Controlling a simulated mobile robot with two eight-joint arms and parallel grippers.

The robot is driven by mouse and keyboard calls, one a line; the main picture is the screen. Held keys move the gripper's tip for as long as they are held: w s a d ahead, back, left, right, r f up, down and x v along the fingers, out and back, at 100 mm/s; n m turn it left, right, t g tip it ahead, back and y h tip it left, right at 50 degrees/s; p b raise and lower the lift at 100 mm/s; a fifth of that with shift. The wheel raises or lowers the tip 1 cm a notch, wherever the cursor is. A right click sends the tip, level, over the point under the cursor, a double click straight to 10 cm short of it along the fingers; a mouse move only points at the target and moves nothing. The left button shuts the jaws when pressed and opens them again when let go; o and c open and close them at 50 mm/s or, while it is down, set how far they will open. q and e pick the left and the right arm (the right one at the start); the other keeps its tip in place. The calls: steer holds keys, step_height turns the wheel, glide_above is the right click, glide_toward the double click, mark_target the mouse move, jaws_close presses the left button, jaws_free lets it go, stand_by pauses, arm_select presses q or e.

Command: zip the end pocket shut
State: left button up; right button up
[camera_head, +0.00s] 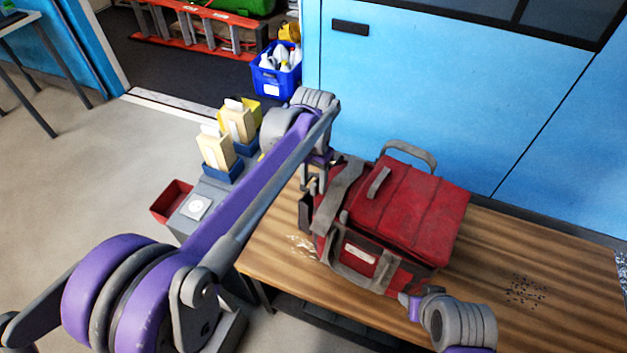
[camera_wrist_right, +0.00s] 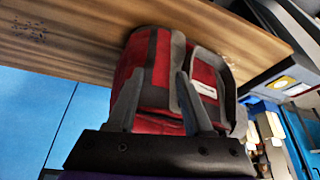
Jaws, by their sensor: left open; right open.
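The red and grey tool bag (camera_head: 425,215) sits on the wooden bench, its lid closed and its grey carry handle standing up at the back. Its left end, with a dark panel (camera_head: 306,214), faces my left gripper (camera_head: 312,182). That gripper is open and close beside the bag's upper left end; I cannot tell whether it touches. The end pocket's zip and pull are too small or hidden to make out. My right gripper (camera_head: 408,302) is near the bag's front right corner. In the right wrist view its fingers (camera_wrist_right: 157,95) are open, with the bag (camera_wrist_right: 160,65) beyond them.
The wooden bench (camera_head: 540,265) is clear to the right, apart from dark specks. Blue cabinets (camera_head: 440,80) stand behind it. To the left are a grey cart (camera_head: 215,190) with boxes, a red bin (camera_head: 172,200) and a blue crate of bottles (camera_head: 275,80).

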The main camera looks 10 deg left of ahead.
mark_target(312, 185)
arm_select(q)
step_height(312, 185, up, 10)
steer(key=shift+r+p, duration=0.2)
steer(key=shift+p, duration=0.2)
stand_by(0.3)
steer(key=s+a+f+n+t, duration=0.1)
steer(key=s+a+f, duration=0.2)
steer(key=s, duration=0.4)
steer(key=s+a+f+n+t+p, duration=0.1)
steer(key=s+a+f, duration=0.3)
steer(key=s, duration=0.4)
steer(key=s+a+f+n+t+p, duration=0.1)
steer(key=s+a+f+n+t, duration=0.2)
steer(key=s, duration=0.5)
steer(key=shift+a+f, duration=0.45)
steer(key=shift+f, duration=0.1)
steer(key=shift+s, duration=0.1)
